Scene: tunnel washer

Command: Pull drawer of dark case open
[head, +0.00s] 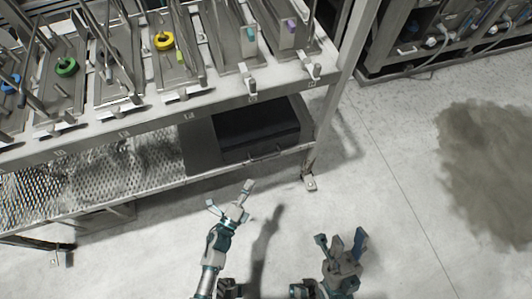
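The dark case (259,128) sits on the lower shelf of a metal rack, at the shelf's right end. Its front faces me, with a small handle (265,156) low on the front. I cannot tell any gap at the drawer; it looks closed. My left gripper (229,199) is in front of the shelf, below and left of the case, apart from it. Its fingers are spread and empty. My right gripper (341,244) is lower right, over the floor, farther from the case. Its fingers are spread and empty.
The rack's upper shelf (180,105) overhangs the case and holds several metal fixtures with coloured rings. A rack leg (309,168) stands just right of the case. The perforated lower shelf (110,178) extends left. Open floor (390,190) lies to the right, with a dark stain (488,165).

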